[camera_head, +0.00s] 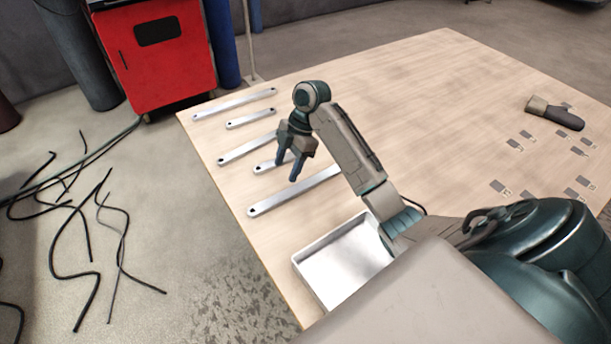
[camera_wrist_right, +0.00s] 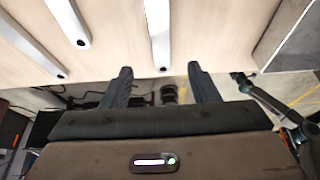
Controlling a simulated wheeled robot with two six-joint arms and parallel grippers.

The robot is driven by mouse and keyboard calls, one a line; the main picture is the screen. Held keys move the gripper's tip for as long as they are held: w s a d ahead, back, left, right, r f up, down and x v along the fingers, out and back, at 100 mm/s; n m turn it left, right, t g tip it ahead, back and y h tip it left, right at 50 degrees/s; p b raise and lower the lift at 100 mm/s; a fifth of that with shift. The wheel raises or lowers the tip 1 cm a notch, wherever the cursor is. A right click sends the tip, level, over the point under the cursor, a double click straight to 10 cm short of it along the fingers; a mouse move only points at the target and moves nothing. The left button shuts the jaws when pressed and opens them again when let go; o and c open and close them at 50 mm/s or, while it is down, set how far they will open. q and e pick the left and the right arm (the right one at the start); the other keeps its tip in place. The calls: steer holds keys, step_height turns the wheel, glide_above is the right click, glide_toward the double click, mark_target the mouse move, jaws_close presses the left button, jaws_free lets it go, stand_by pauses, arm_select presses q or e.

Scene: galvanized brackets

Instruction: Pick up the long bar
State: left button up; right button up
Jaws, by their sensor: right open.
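Several flat silver bars with holed ends lie on the table. The longest-looking bar (camera_head: 295,190) lies nearest the tray in the head view, partly behind my right gripper and arm. Another long bar (camera_head: 235,104) lies at the far edge. My right gripper (camera_head: 290,167) is open and empty, above the bars, fingers pointing down. In the right wrist view my gripper (camera_wrist_right: 160,82) has a bar (camera_wrist_right: 158,30) lined up between its fingers, apart from them; it appears to be the one nearest the tray. My left gripper is out of view.
A short bar (camera_head: 250,118), a middle-length bar (camera_head: 247,149) and a partly hidden bar (camera_head: 264,167) lie alongside. A shallow metal tray (camera_head: 318,290) stands at the near table edge. The table's middle is clear.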

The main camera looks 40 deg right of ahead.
mark_target(277, 198)
steer(key=shift+b+x, duration=0.65)
steer(key=shift+x, duration=1.5)
steer(key=shift+a+f, duration=0.2)
steer(key=shift+f, duration=0.15)
steer(key=x, duration=0.5)
steer(key=shift+s+d+f+p, duration=0.1)
steer(key=shift+d+f+p, duration=0.05)
steer(key=shift+p, duration=0.25)
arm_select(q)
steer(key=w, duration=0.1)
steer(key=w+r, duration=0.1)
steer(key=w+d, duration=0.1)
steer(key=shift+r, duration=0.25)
arm_select(e)
jaws_close()
steer(key=shift+d, duration=0.1)
